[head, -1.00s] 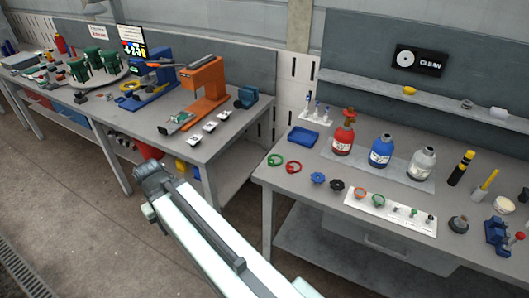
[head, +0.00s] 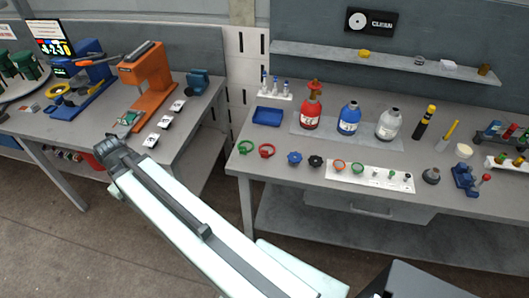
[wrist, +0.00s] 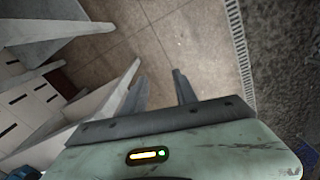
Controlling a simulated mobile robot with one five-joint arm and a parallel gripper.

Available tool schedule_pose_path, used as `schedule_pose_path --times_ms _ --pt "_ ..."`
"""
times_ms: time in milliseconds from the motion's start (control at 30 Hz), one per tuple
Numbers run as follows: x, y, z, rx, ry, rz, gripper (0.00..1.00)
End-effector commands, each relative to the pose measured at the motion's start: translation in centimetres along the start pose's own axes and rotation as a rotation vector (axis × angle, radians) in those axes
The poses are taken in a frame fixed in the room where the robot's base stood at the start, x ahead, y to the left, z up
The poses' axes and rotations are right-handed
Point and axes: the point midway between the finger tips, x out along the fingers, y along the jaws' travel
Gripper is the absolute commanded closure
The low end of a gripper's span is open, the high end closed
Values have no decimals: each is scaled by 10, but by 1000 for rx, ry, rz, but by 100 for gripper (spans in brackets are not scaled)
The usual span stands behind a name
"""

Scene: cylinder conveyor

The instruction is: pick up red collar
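A red collar (head: 266,150), a small ring with a tab, lies flat on the left front part of the right-hand workbench in the head view. A similar green collar (head: 246,147) lies just to its left, apart from it. My gripper (wrist: 159,82) shows in the wrist view with its two dark fingers apart and nothing between them, over bare floor. It is away from the red collar, which is not visible in the wrist view. In the head view my arm reaches toward the left bench and its fingers cannot be made out.
Behind the collars are a blue tray (head: 268,117) and a red bottle (head: 311,112). Blue and black knobs (head: 294,158) stand to the right, beside a white strip (head: 342,170) of small parts. An orange press (head: 147,88) stands on the left bench. A gap separates the benches.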

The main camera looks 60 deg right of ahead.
Motion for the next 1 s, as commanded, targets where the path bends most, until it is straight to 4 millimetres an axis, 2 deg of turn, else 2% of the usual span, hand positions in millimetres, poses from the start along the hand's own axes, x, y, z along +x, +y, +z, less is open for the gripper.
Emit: schedule_pose_path --times_ms 33,133,167,200,267,300,400,500,633,800,1000 --pt "-10 49 5 0 0 1 65" --pt "-22 145 31 -48 0 0 65" --pt "-25 173 43 -64 0 0 65" --pt "-30 209 61 -85 0 0 65" --pt "-35 260 92 -116 0 0 65" --pt "-39 290 114 -137 0 0 65" --pt "-46 349 168 -183 0 0 65" --pt "-50 386 211 -220 0 0 65" --pt "-52 406 240 -247 0 0 65" --pt "-48 409 245 -256 0 0 65" --pt "-23 410 245 -255 0 0 65"
